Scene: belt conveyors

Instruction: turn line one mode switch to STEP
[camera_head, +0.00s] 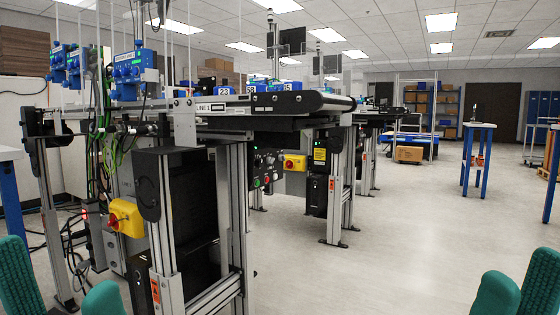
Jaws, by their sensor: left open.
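The conveyor labelled LINE 1 (205,107) stands left of centre. Under its belt a dark control panel (265,163) carries several small round controls, with red and green ones among them. The panel is seen at a steep angle. I cannot tell which control is the mode switch or where it points. My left gripper (66,280) has teal fingers spread apart at the bottom left, empty, well short of the panel. My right gripper (520,284) is at the bottom right with its teal fingers together, nothing visible between them, far from the panel.
A yellow box with a red knob (125,217) is on the near frame, and another yellow box (295,162) is beside the panel. Aluminium legs (232,220) stand in front of the panel. Blue units (134,70) hang at the upper left.

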